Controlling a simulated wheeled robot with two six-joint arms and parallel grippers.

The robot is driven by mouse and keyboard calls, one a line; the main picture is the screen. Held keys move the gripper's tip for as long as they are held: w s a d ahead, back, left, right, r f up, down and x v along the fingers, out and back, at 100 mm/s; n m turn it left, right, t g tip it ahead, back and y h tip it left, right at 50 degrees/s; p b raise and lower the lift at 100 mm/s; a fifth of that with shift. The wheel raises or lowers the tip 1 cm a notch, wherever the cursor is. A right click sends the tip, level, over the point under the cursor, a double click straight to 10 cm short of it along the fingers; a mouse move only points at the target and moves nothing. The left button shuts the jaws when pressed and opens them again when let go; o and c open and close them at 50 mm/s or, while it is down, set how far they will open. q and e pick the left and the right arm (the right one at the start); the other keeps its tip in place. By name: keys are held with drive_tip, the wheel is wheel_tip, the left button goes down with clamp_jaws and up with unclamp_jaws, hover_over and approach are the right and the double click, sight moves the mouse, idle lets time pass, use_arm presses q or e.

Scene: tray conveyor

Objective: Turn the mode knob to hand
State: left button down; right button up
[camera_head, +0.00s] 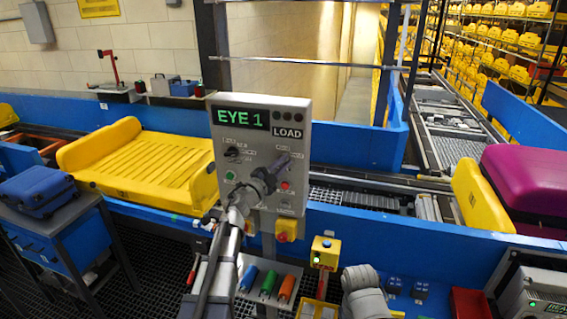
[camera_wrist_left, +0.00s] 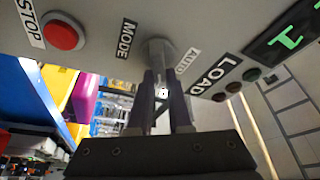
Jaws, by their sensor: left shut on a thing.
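The grey control panel (camera_head: 305,135) shows a green "EYE 1" display and a LOAD label. In the left wrist view the mode knob (camera_wrist_left: 158,48) is a grey round knob between the MODE and AUTO labels. My left gripper (camera_wrist_left: 164,82) is shut on this knob, one dark finger on each side. In the head view my left gripper (camera_head: 279,167) reaches the panel's right half from below. It covers the knob's surroundings there, so the pointer direction and any hand label cannot be read. My right gripper is not in view.
A red STOP button (camera_wrist_left: 62,36) sits beside the knob. Another black knob (camera_head: 232,154) is on the panel's left half. A yellow tray (camera_head: 140,160) lies on the conveyor at left. A purple case (camera_head: 525,180) is at right. A tool stand (camera_head: 272,268) is below the panel.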

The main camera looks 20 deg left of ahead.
use_arm(q)
drive_tip(key=shift+w+a, duration=0.1)
drive_tip(key=shift+a, duration=0.05)
drive_tip(key=c, duration=1)
unclamp_jaws()
drive_tip(key=shift+o, duration=0.8)
drive_tip(key=shift+w+a+f, duration=0.1)
drive_tip(key=shift+w+f, duration=0.05)
drive_tip(key=shift+s, duration=0.25)
drive_tip(key=b+v, duration=0.1)
drive_tip(key=v, duration=0.6)
drive_tip(key=shift+s, duration=0.2)
drive_tip(key=shift+w+n+y+b, duration=0.1)
drive_tip(key=shift+n+y+b, duration=0.2)
drive_tip(key=shift+b, duration=0.05)
